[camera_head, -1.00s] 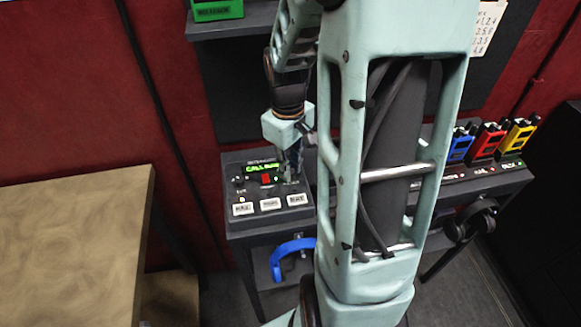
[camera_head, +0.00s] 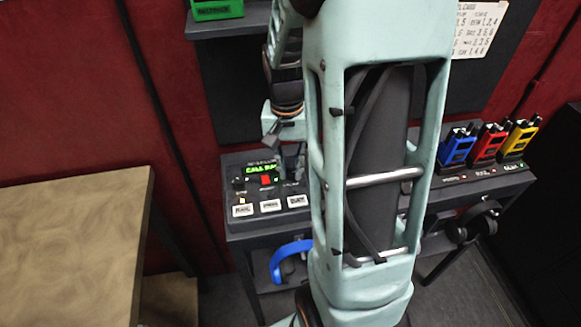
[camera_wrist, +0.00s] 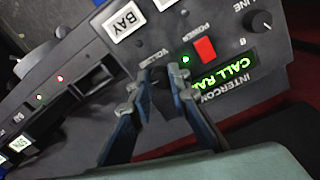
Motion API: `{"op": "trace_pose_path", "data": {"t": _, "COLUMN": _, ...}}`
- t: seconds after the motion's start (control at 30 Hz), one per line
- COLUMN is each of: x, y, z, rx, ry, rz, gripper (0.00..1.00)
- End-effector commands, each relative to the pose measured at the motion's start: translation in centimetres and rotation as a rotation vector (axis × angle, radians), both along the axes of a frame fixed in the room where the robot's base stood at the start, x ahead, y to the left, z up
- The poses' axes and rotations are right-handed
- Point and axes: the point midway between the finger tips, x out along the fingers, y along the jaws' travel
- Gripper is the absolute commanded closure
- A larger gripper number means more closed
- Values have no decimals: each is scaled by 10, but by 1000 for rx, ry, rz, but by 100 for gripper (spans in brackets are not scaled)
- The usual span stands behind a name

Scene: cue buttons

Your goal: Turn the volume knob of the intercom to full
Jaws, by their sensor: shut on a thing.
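The intercom (camera_head: 271,222) is a dark box at the left end of the desk, with a green lit display (camera_head: 261,169), a red power switch and white buttons. In the wrist view its panel (camera_wrist: 215,20) appears turned, with the word VOLUME beside a dark knob (camera_wrist: 160,76). My gripper (camera_wrist: 158,72) has its two blue-grey fingers on either side of this volume knob, shut on it. The knob is mostly hidden between the fingertips, so its pointer cannot be read. In the head view my arm covers much of the gripper and the knob.
A line knob (camera_wrist: 264,21) and the red switch (camera_wrist: 204,50) sit close to the fingers. Blue (camera_head: 457,146), red (camera_head: 489,142) and yellow (camera_head: 519,137) radios stand at the desk's right. A blue headset (camera_head: 288,256) hangs below. A wooden table (camera_head: 75,230) stands at left.

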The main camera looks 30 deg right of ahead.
Motion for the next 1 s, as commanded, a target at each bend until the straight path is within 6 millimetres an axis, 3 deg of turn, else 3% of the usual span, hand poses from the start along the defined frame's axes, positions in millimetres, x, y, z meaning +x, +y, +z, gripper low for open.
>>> {"op": "trace_pose_path", "data": {"t": 0.5, "x": 1, "y": 0, "z": 1, "rx": 0, "ry": -2, "rz": -353, "gripper": 100}}
{"op": "trace_pose_path", "data": {"t": 1.0, "x": 1, "y": 0, "z": 1, "rx": 0, "ry": -3, "rz": -429, "gripper": 100}}
